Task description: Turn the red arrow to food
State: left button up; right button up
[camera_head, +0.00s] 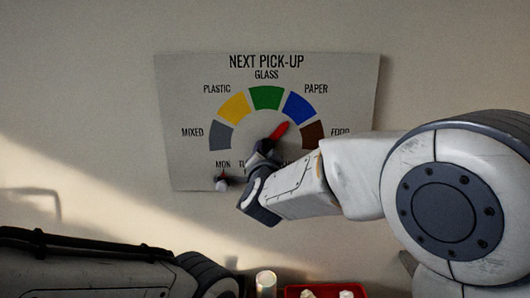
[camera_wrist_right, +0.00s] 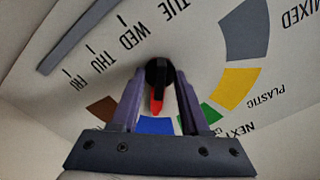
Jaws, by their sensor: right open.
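The board (camera_head: 190,100) on the wall has a dial with grey, yellow, green, blue and brown segments. The brown food segment (camera_head: 313,134) is at the dial's right end. The red arrow (camera_head: 279,131) points up and right, towards the blue paper segment (camera_head: 299,106). In the right wrist view the arrow (camera_wrist_right: 156,105) shows below its black knob (camera_wrist_right: 158,75). My right gripper (camera_wrist_right: 157,95) is open, with one finger on each side of the knob; contact is unclear. In the head view the gripper (camera_head: 262,150) covers the hub. My left gripper is out of view.
A pale cylinder (camera_head: 266,284) and a red tray (camera_head: 295,292) with white items show at the bottom edge. My right arm covers the board's lower right.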

grip_shut()
dwell(1.3)
